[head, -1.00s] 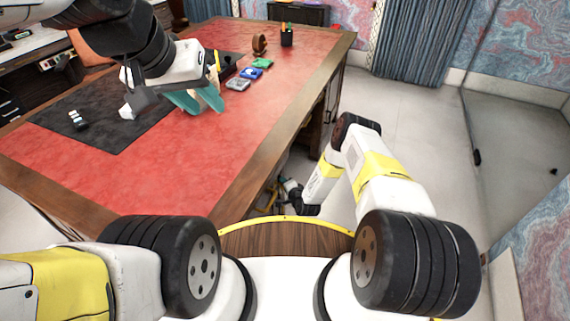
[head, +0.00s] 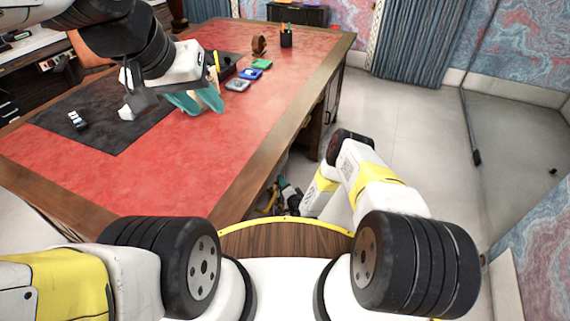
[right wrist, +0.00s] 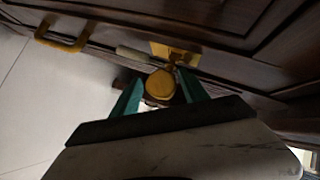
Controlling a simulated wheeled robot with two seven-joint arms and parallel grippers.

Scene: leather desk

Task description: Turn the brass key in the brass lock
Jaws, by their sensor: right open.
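The brass key (right wrist: 160,83) shows its round bow in the right wrist view, just in front of the brass lock (right wrist: 176,54) on the dark wooden desk front. Whether the key's shaft sits in the lock is hidden behind the bow. My right gripper (right wrist: 158,92) is open, with one teal finger on each side of the bow; I cannot tell whether they touch it. In the head view it is low beside the desk's near side, partly hidden. My left gripper (head: 197,100) is above the desk's red leather top; its opening is unclear.
The desk (head: 150,185) has a dark pad (head: 105,120), and several small coloured objects lie towards its back. A pencil cup (head: 286,38) stands at the far end. A brass pull handle (right wrist: 62,34) is left of the lock. The floor right of the desk is clear.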

